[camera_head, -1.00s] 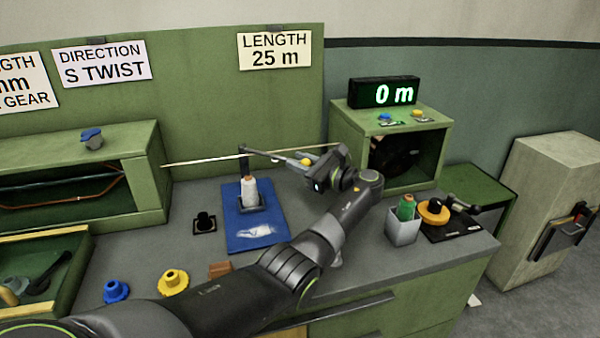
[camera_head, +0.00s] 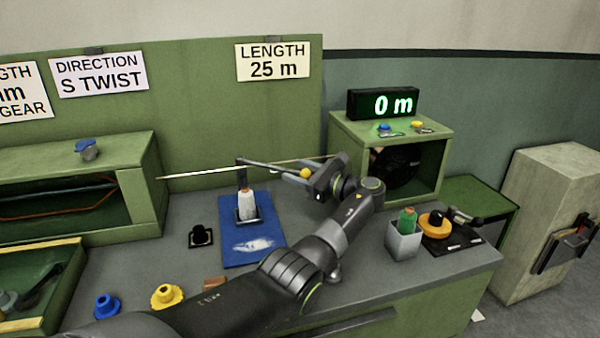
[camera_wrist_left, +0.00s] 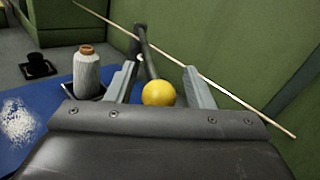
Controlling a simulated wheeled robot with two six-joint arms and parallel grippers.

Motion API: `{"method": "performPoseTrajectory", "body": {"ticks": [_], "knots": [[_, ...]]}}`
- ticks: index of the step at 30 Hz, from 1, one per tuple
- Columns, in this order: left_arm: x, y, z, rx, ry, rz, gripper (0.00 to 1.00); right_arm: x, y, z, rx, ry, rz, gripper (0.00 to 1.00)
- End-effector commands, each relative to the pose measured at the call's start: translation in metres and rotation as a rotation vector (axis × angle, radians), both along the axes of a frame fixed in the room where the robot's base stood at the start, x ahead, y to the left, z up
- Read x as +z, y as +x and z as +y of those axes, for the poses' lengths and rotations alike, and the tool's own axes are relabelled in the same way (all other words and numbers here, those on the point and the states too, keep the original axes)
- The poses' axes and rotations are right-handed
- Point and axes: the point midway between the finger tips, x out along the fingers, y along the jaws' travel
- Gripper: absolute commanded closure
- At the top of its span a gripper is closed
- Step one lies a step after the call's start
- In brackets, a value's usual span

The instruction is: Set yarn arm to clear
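The yarn arm (camera_head: 262,166) is a dark rod on a post behind the white spool, with a yellow ball knob (camera_head: 306,173) at its right end. My left gripper (camera_head: 298,174) reaches in from the right around the knob. In the left wrist view the knob (camera_wrist_left: 158,94) sits between the two grey fingers (camera_wrist_left: 161,72), with a gap on each side, so the gripper is open. The rod (camera_wrist_left: 148,58) runs away from the knob, between the fingers. The white yarn spool (camera_head: 246,205) stands upright on the blue mat (camera_head: 235,258). My right gripper is not in view.
A thin pale rod (camera_head: 215,173) crosses behind the yarn arm. A green cabinet (camera_head: 440,165) with a "0 m" display (camera_head: 383,103) stands to the right. A grey cup (camera_head: 403,243) with a green spool is at front right. A black holder (camera_head: 202,236) stands left of the mat.

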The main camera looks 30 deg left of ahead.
Motion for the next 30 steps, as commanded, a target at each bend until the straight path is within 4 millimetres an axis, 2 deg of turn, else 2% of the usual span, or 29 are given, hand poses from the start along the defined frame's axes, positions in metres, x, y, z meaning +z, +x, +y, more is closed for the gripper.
{"method": "performPoseTrajectory", "body": {"ticks": [7,21,25,30], "knots": [[0.006,0.000,0.000,0.001,0.000,-0.002,0.52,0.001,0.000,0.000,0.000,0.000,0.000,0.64],[0.087,0.000,0.000,0.000,0.001,-0.002,0.52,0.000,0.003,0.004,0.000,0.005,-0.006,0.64],[0.097,0.000,0.000,0.000,0.000,-0.001,0.52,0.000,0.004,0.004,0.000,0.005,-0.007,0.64],[0.100,0.000,0.000,0.001,0.000,0.001,0.52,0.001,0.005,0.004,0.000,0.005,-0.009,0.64]]}}
